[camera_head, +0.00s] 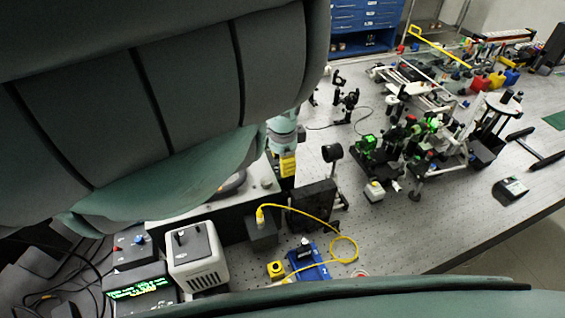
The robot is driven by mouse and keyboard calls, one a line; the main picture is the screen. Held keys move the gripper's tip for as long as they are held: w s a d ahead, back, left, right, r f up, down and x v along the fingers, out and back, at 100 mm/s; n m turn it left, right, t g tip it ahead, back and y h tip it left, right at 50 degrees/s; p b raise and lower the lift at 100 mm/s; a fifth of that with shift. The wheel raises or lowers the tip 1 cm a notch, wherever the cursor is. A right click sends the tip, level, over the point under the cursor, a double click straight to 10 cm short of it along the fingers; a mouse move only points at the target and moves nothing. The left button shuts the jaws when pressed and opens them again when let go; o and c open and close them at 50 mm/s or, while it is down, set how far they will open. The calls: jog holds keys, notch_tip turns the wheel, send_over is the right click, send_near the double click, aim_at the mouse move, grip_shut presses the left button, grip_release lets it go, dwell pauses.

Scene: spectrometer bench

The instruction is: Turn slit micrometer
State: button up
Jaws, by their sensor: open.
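The end of my arm shows at centre, and my gripper (288,165) appears small below the pale teal wrist. Its fingers are hard to make out against the dark background. It is over the right end of a long, light-topped dark instrument box (205,207), with no object visibly held. A dark round part and a small knob (266,184) sit on the box's top. I cannot pick out a slit micrometer; my large arm links cover much of the left and upper view. Whether the gripper touches anything cannot be told.
A dark square-faced block (313,205), a yellow cable (325,222) and a blue device (308,262) are in front. A grey-white box (197,255) and a green-lit display (140,290) stand at lower left. Optics (410,140) crowd the right; the perforated bench (400,240) is bare at front right.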

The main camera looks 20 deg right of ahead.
jog(key=shift+a+f, duration=0.1)
jog(key=shift+f, duration=0.25)
grip_shut()
dwell(0.4)
